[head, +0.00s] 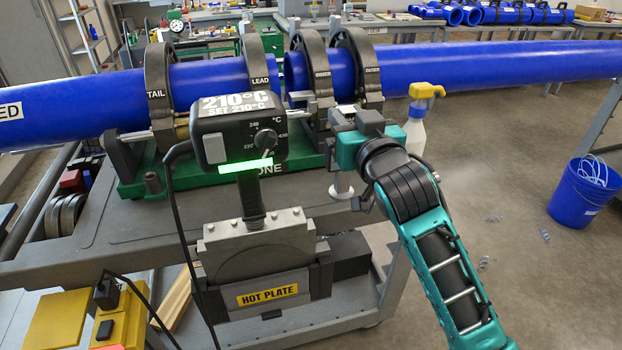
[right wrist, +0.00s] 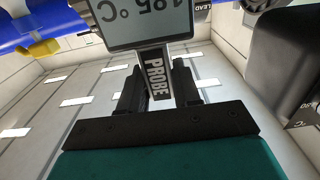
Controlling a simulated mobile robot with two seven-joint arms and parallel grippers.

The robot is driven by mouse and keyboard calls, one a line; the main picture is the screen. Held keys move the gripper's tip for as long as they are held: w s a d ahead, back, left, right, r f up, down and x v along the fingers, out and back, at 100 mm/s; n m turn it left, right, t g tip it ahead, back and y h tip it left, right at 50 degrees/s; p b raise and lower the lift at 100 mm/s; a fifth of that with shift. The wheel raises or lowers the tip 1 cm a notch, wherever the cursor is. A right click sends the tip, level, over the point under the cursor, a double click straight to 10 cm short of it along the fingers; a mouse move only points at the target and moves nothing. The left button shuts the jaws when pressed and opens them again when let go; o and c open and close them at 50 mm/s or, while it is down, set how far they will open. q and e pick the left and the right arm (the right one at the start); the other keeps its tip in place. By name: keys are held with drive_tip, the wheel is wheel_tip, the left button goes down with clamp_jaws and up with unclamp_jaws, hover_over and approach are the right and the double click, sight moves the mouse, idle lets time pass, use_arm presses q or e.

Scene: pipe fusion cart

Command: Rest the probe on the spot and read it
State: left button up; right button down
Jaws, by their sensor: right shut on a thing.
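My right gripper (head: 347,135) is shut on the probe in the head view, just right of the heater's control box. In the right wrist view the probe (right wrist: 156,72), labelled PROBE, sits between the fingers (right wrist: 157,90). Its display (right wrist: 140,20) shows about 185 °C and is cut off by the top edge. The hot plate (head: 262,250) stands upright in its grey holder, left of and below my gripper. Its control box (head: 238,128) reads 210°C, set 210°C, with a green light strip. The spot cannot be made out. My left gripper is not in view.
Blue pipes (head: 455,67) lie in the clamps (head: 310,75) of the green fusion machine behind the control box. A black cable (head: 176,225) hangs left of the hot plate. A spray bottle (head: 415,130) stands behind my right arm. A blue bucket (head: 585,190) stands on open floor at right.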

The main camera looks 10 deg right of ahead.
drive_tip(key=shift+d+r, duration=0.25)
drive_tip(key=shift+d, duration=0.6)
drive_tip(key=shift+d+r, duration=0.2)
drive_tip(key=shift+d, duration=0.6)
idle(0.4)
drive_tip(key=shift+s+a+f, duration=0.1)
drive_tip(key=shift+f, duration=0.2)
drive_tip(key=s+a+f, duration=0.2)
drive_tip(key=s+f, duration=0.9)
drive_tip(key=s, duration=0.1)
drive_tip(key=shift+s+a+f+h, duration=0.3)
idle(0.7)
